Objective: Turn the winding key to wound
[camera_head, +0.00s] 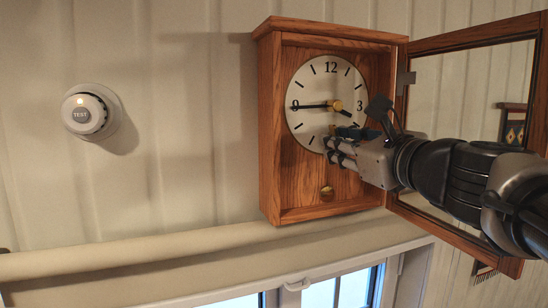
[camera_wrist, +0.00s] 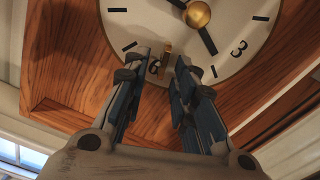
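The wall clock (camera_head: 268,125) has a wooden case, a white dial (camera_head: 318,78) and black hands. Its long hand points at the 9. A small brass key (camera_wrist: 165,58) stands out of the dial by the 6 in the wrist view. It is not clearly seen in the head view, where my gripper (camera_head: 331,150) covers that part. In the wrist view my gripper (camera_wrist: 161,62) is open, with one blue-padded finger on each side of the key. A gap shows on both sides, so the key looks ungripped.
The glazed clock door (camera_head: 450,42) stands open to the right, behind my arm. A round detector (camera_head: 84,113) is on the wall at left. A window (camera_head: 350,288) is below.

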